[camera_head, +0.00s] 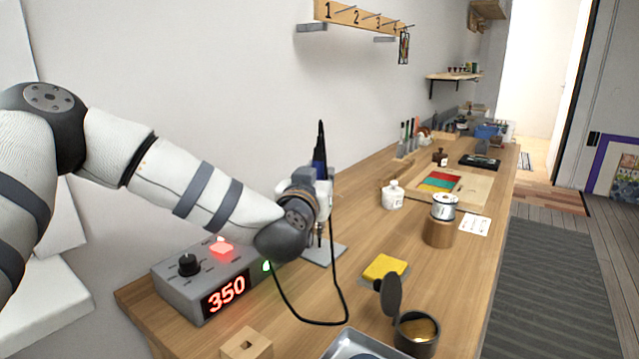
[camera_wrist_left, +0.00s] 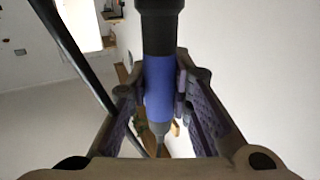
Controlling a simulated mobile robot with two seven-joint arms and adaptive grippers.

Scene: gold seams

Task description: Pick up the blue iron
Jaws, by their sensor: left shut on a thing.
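The blue iron (camera_head: 319,158) has a blue body and a black upper end, and stands nearly upright above the workbench behind the soldering station. My left gripper (camera_head: 322,200) is around it, largely hidden behind my own wrist in the head view. In the left wrist view the blue body of the iron (camera_wrist_left: 160,85) lies between the two finger pads of my left gripper (camera_wrist_left: 163,100), which is shut on it. The iron's tip is hard to make out. My right gripper is in neither view.
The grey station (camera_head: 205,284) shows 350, and a black cable (camera_head: 330,318) loops over the bench. A grey base plate (camera_head: 325,252) lies under the gripper. A yellow sponge (camera_head: 385,267), an open lidded tin (camera_head: 416,333) and a wooden block (camera_head: 246,343) are nearby.

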